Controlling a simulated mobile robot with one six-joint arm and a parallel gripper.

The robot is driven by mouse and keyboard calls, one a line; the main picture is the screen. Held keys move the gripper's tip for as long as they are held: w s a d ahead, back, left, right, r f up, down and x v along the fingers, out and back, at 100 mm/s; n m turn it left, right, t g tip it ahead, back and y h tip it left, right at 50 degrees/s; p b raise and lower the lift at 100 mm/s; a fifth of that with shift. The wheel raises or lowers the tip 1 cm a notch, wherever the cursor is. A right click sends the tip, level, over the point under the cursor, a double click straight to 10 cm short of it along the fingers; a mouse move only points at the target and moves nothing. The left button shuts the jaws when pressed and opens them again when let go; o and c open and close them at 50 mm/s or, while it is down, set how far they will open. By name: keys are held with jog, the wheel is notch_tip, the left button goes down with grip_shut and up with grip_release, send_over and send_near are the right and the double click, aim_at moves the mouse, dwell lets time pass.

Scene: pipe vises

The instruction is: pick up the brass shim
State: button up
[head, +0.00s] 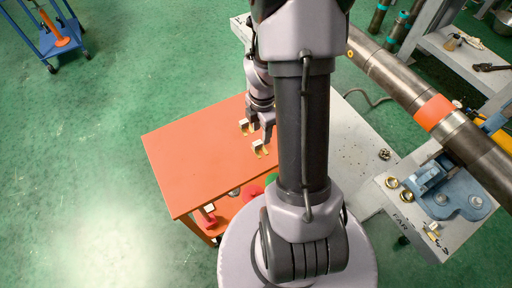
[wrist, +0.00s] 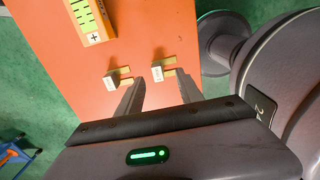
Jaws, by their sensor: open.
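Two small look-alike pieces, each with brass-yellow parts and a pale grey block face, sit on the orange tabletop (head: 190,165). One piece (head: 244,128) is farther back and the other (head: 259,149) is nearer in the head view. In the wrist view they are a left piece (wrist: 112,80) and a right piece (wrist: 158,72). I cannot tell which is the brass shim. My gripper (head: 259,133) points down over the table beside them. In the wrist view, my gripper (wrist: 158,77) is open and empty, each fingertip close to one piece; contact is unclear.
A steel pipe with an orange band (head: 434,113) rests in a blue vise (head: 450,195) at right. Brass rings (head: 399,190) lie near the vise. The table's left half is clear.

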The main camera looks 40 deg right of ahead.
aim_at(259, 142)
jog(key=f+b, duration=0.1)
jog(key=f, duration=0.1)
jog(key=f+b, duration=0.1)
jog(key=f, duration=0.1)
jog(key=f+b, duration=0.1)
jog(key=f, duration=0.1)
jog(key=shift+w+a+f, duration=0.15)
jog(key=shift+w+a, duration=0.05)
jog(key=shift+w, duration=0.2)
jog(key=shift+r, duration=0.2)
grip_shut()
